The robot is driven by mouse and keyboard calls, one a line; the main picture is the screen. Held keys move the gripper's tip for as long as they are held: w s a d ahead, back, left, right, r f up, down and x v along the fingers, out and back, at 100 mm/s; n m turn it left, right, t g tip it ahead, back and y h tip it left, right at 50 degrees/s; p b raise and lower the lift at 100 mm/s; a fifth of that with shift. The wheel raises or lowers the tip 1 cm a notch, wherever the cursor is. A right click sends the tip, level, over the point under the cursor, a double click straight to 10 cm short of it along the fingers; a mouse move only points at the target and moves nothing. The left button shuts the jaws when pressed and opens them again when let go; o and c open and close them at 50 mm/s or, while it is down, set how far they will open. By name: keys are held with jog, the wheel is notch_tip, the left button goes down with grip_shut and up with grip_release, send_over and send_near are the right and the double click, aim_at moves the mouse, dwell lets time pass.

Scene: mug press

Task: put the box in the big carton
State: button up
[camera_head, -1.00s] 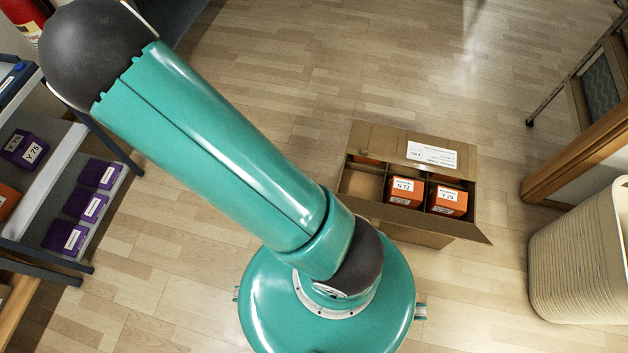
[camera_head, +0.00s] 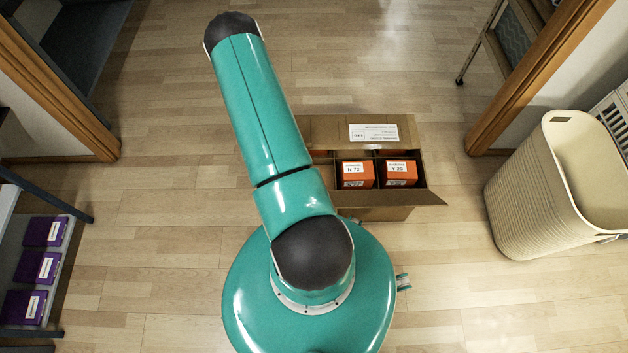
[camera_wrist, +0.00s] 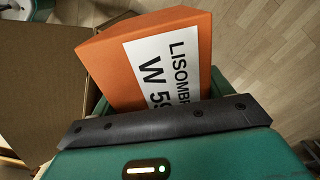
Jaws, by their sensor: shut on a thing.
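An orange box (camera_wrist: 115,73) with a white label reading "LISOMB" and "W 5" fills the middle of the wrist view. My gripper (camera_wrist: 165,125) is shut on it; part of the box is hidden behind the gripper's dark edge. The big carton (camera_head: 375,205) stands open on the floor in the head view, just beyond my body, with dividers inside. Two orange boxes, N 72 (camera_head: 354,182) and Y 29 (camera_head: 401,180), sit in its front compartments. My arm covers the carton's left part. Brown cardboard (camera_wrist: 40,75) shows beside the held box in the wrist view.
A shelf (camera_head: 75,240) with several purple boxes (camera_head: 38,267) stands at the left. A tall cream basket (camera_head: 520,200) stands at the right. Wooden door frames rise on both sides. The floor between is clear.

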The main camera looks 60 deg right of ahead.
jog(key=s+d+f+m, duration=0.3)
jog(key=s+f+m, duration=0.55)
jog(key=s, duration=0.45)
jog(key=shift+n, duration=0.25)
notch_tip(320, 180, down, 10)
jog(key=shift+f, duration=0.2)
jog(key=o, duration=1.2)
jog(key=shift+f, duration=0.15)
notch_tip(320, 180, up, 12)
jog(key=shift+r, duration=0.2)
